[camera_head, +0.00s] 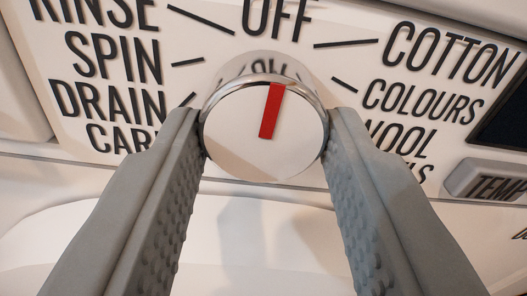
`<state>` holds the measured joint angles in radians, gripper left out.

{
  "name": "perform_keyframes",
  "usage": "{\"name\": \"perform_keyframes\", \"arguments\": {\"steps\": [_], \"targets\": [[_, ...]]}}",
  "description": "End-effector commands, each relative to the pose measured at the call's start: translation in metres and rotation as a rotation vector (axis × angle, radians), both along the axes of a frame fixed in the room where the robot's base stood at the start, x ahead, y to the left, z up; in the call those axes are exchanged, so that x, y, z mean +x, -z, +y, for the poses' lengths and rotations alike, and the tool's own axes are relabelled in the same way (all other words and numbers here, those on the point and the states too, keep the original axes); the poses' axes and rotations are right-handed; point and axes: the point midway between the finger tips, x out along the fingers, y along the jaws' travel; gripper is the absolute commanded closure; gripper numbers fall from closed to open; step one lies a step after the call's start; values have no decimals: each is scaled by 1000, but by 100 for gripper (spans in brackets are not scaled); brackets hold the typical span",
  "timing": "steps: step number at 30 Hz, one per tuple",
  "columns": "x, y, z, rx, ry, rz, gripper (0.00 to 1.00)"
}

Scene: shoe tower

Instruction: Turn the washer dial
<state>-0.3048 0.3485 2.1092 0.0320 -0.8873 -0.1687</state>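The washer dial (240,125) is a round white knob with a chrome rim, in the middle of the view. Its red pointer mark (271,110) stands almost upright and points toward the word OFF (277,18). My gripper (265,135) has one grey, studded finger on each side of the dial. Both fingertips appear to touch the dial's rim, so it looks shut on the dial. The exact contact behind the dial's front face is hidden.
Around the dial the white panel carries labels: RINSE, SPIN (115,58) and DRAIN at left, COTTON (450,53), COLOURS and others at right. The fingers partly cover lower labels. A grey TEMP button (490,183) and a dark display (503,115) lie at right.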

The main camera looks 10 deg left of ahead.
Motion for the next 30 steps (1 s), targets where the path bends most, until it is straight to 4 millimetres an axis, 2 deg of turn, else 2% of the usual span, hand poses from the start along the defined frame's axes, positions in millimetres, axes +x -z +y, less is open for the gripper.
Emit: {"name": "perform_keyframes", "arguments": {"steps": [8,30], "targets": [[0,0,1,170,0,49,85],[-1,-1,3,844,1,243,85]]}}
